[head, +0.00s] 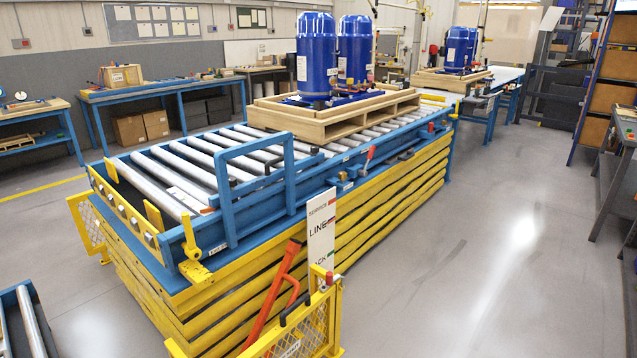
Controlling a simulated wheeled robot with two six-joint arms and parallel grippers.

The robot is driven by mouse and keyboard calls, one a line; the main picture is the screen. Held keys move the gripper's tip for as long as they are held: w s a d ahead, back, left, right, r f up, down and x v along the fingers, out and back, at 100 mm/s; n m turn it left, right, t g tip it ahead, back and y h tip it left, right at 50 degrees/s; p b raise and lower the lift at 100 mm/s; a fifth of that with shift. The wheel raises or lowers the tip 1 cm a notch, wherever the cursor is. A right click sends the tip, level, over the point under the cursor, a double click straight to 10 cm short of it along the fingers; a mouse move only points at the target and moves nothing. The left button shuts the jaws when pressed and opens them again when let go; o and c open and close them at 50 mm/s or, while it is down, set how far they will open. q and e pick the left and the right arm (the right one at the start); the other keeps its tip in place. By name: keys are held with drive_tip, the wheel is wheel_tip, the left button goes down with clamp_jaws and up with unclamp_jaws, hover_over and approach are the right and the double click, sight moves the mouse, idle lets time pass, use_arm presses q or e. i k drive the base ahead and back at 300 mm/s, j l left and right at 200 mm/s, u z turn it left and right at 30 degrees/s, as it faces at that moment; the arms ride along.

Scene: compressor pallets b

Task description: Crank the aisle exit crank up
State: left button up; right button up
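A yellow crank (190,242) sits at the near corner of the blue roller table, beside a small white label too small to read. It appears to be the aisle exit crank, but I cannot confirm this. Its yellow arm looks upright, with a yellow block (194,272) below it. A lever with a red grip (370,156) stands on the table's right side rail, tilted up. Neither of my grippers is in view.
The roller table (205,222) stands on a yellow lift with a pallet (330,122) of blue compressors at its far end. A yellow mesh gate (308,322), an orange-red bar (275,295) and a white sign (321,235) stand in front. The right floor is clear.

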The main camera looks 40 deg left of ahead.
sight(191, 251)
drive_tip(key=i+u, duration=0.2)
drive_tip(key=i, duration=0.6)
drive_tip(key=i+l+u, duration=0.2)
drive_tip(key=i, duration=0.65)
drive_tip(key=i+u, duration=0.25)
drive_tip(key=u, duration=0.15)
drive_tip(key=i+u, duration=0.2)
drive_tip(key=u, duration=0.2)
drive_tip(key=i+l+u, duration=0.15)
drive_tip(key=u, duration=0.25)
drive_tip(key=i+l+u, duration=0.25)
drive_tip(key=u, duration=0.2)
